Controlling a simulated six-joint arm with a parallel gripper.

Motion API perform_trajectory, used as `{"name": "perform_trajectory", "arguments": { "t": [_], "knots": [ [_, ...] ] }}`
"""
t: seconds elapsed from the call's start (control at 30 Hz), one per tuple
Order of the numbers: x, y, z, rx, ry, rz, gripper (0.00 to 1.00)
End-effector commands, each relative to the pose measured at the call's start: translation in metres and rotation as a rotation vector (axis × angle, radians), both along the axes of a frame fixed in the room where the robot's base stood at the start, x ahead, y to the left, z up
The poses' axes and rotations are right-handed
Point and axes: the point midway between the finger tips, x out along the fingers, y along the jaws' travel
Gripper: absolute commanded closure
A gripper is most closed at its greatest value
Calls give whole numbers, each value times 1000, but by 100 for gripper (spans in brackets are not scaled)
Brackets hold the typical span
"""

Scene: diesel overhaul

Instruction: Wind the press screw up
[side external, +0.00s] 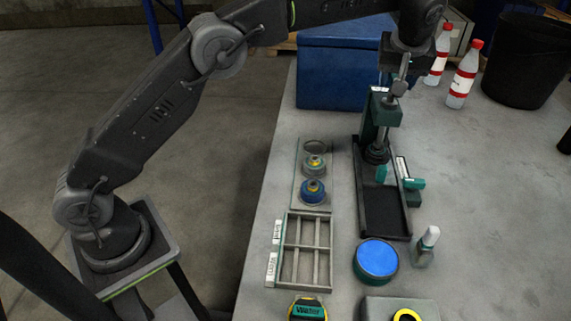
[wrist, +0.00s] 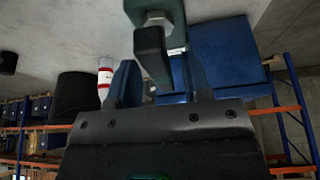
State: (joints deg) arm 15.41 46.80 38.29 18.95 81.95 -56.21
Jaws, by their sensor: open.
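The press (side external: 380,108) has a green head and stands upright on a black tray-like base (side external: 385,215) at the back of the bench. Its dark ram (side external: 377,150) hangs below the head, above the base. A grey screw top (side external: 399,88) rises above the head, just under my gripper (side external: 398,68). In the wrist view, a dark handle bar (wrist: 151,48) below a hex nut (wrist: 158,20) reaches between the two fingers of my gripper (wrist: 158,75). The fingers are apart, one on each side of the bar; contact cannot be told.
A blue box (side external: 340,70) stands behind and left of the press. Red-capped bottles (side external: 464,80) and a black bin (side external: 525,65) stand right. In front are a divided tray (side external: 305,250), a blue-topped round tin (side external: 376,260) and a white-capped bottle (side external: 426,245).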

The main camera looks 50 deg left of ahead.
Motion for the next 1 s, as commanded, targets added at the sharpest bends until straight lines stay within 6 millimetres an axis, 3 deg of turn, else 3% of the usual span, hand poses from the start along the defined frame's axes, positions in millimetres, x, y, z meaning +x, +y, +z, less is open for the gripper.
{"name": "perform_trajectory", "arguments": {
  "t": [0.27, 0.7, 1.0],
  "knots": [
    [1, 0, 4, 0, -1, 0, 55],
    [2, 0, 46, 1, -2, 0, 55],
    [0, 0, 55, 0, 0, -1, 55]
  ]
}}
